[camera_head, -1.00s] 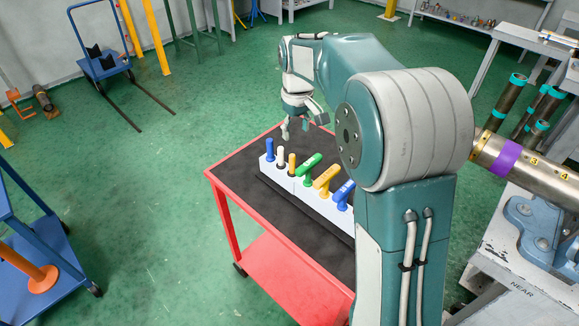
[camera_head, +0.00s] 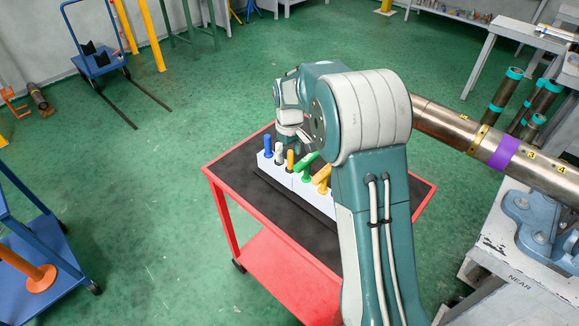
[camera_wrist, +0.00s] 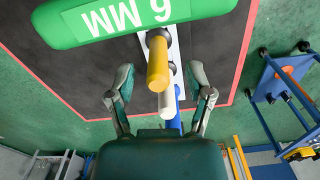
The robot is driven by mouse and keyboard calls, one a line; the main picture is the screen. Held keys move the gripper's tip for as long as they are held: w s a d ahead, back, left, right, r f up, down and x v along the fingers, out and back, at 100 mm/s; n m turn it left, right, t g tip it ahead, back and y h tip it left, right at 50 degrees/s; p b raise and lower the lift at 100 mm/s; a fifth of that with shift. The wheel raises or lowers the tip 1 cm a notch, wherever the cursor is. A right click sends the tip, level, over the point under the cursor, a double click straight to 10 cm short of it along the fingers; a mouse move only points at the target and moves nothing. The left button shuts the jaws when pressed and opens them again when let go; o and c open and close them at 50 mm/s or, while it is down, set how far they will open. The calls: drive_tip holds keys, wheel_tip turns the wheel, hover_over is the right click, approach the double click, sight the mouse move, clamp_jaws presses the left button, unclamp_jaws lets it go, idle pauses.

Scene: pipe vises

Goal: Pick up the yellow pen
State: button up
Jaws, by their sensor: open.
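The yellow pen (camera_head: 290,160) stands upright in a white rack (camera_head: 311,194) on the cart. In the wrist view the yellow pen (camera_wrist: 157,65) lies between my two spread fingers, with a gap on each side. My gripper (camera_wrist: 160,72) is open and empty. In the head view my gripper is close above the rack, its fingers mostly hidden by my arm. A white pen (camera_head: 279,153) and a blue pen (camera_head: 267,146) stand beside the yellow one on the left.
A green-handled tool (camera_head: 307,165), marked 6 MM in the wrist view (camera_wrist: 125,18), stands close to the yellow pen. A larger yellow-handled tool (camera_head: 322,177) follows. The red cart (camera_head: 222,199) has a bare dark top around the rack. A long pipe (camera_head: 470,137) lies at right.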

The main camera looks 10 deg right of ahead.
drive_tip(key=shift+d+f, duration=0.1)
drive_tip(key=shift+f, duration=0.4)
drive_tip(key=shift+c, duration=0.4)
clamp_jaws()
wheel_tip(320, 180, up, 10)
drive_tip(key=shift+r, duration=0.1)
